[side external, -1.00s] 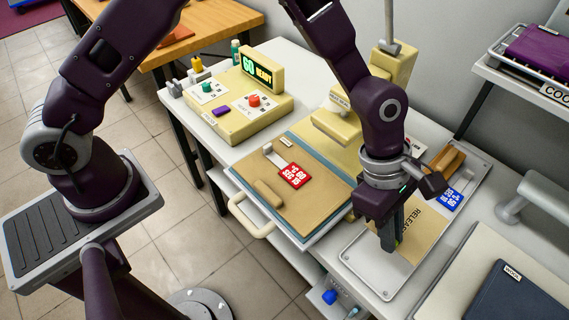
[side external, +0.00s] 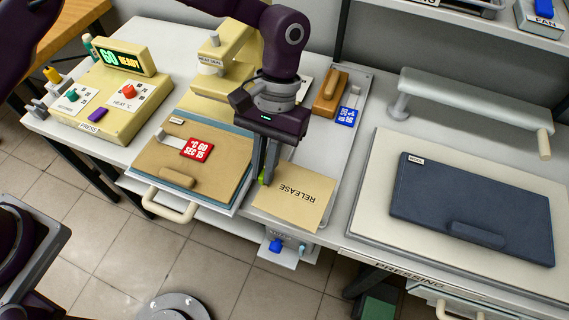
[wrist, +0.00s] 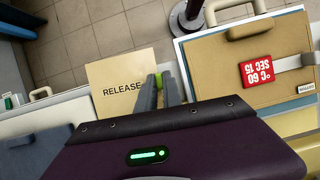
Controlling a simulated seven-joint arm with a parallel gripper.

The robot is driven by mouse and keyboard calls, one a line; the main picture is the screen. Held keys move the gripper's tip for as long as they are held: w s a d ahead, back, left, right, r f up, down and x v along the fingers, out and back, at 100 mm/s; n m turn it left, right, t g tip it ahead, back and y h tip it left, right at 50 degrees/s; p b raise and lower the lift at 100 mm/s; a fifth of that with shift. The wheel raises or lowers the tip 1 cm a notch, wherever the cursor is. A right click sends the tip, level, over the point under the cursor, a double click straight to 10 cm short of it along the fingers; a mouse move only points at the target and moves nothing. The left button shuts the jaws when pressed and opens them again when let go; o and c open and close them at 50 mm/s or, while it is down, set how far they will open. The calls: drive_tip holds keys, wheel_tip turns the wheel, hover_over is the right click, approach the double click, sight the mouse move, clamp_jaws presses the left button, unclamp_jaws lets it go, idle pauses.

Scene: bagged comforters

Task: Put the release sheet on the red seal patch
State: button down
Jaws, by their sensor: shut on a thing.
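The release sheet (side external: 296,198) is a flat tan rectangle marked RELEASE. My gripper (side external: 264,180) is shut on its left edge, by a small green tab, at the front of the white tray; any gap beneath the sheet is unclear. The sheet (wrist: 122,82) also shows beside my fingers (wrist: 170,90) in the wrist view. The red seal patch (side external: 197,149), with white 60 °C 15 SEC lettering, lies uncovered on the tan press pad (side external: 215,175), left of my gripper. In the wrist view the patch (wrist: 256,72) is to the right.
The pad's handle (side external: 172,203) sticks out at the front, and a tan bar (side external: 177,177) lies on the pad. The cream press head (side external: 215,60) stands behind. A blue patch (side external: 346,117) and wooden block (side external: 330,93) sit on the tray's back. A pressing board (side external: 375,215) is right.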

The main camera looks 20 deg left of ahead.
drive_tip(key=a+m+t+y, duration=0.1)
drive_tip(key=a+m, duration=0.1)
drive_tip(key=m, duration=0.3)
drive_tip(key=a+m+t+y, duration=0.1)
drive_tip(key=m+t, duration=0.1)
drive_tip(key=m, duration=0.4)
drive_tip(key=a+m+t+y, duration=0.1)
drive_tip(key=a+m+y, duration=0.1)
drive_tip(key=m, duration=0.4)
drive_tip(key=shift+a+r+t, duration=0.2)
drive_tip(key=shift+a+t, duration=0.1)
drive_tip(key=a+m+t+h, duration=0.1)
drive_tip(key=m, duration=0.3)
drive_tip(key=w+a+m+t+h, duration=0.1)
drive_tip(key=a+m, duration=0.1)
drive_tip(key=m, duration=0.3)
drive_tip(key=a+r+m+t, duration=0.1)
drive_tip(key=m+t, duration=0.1)
drive_tip(key=m, duration=0.3)
drive_tip(key=shift+w+a+h, duration=0.15)
drive_tip(key=shift+h, duration=0.25)
drive_tip(key=m, duration=0.2)
drive_tip(key=m+h, duration=0.1)
drive_tip(key=shift+w+a+r+m+t, duration=0.15)
drive_tip(key=shift+w+a+m+t, duration=0.15)
drive_tip(key=shift+a+m, duration=0.1)
drive_tip(key=shift+m+h, duration=0.3)
drive_tip(key=shift+f, duration=1.9)
drive_tip(key=shift+f, duration=0.35)
